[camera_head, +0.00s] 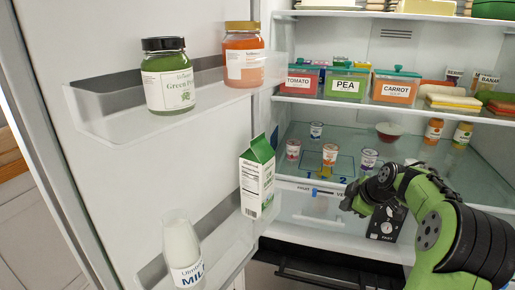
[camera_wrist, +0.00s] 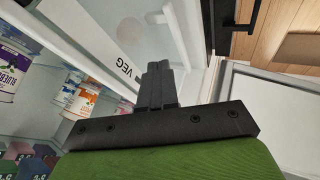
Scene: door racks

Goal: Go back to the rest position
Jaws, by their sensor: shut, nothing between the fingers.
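My gripper (camera_wrist: 158,68) shows in the wrist view with its two black fingers together and nothing between them. It is in front of the white panel marked VEG (camera_wrist: 124,68), and I cannot tell whether it touches it. In the head view my green and black arm (camera_head: 430,225) reaches in from the lower right, in front of the open fridge (camera_head: 400,38). The gripper's fingers cannot be made out there.
The open fridge door (camera_head: 100,30) fills the left, with jars on its upper rack (camera_head: 100,125) and a milk carton (camera_head: 257,180) and bottle (camera_head: 181,250) below. Small cups stand on the glass shelf (camera_head: 350,135); labelled tubs (camera_head: 346,83) stand above. A black box (camera_head: 386,224) is near my arm.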

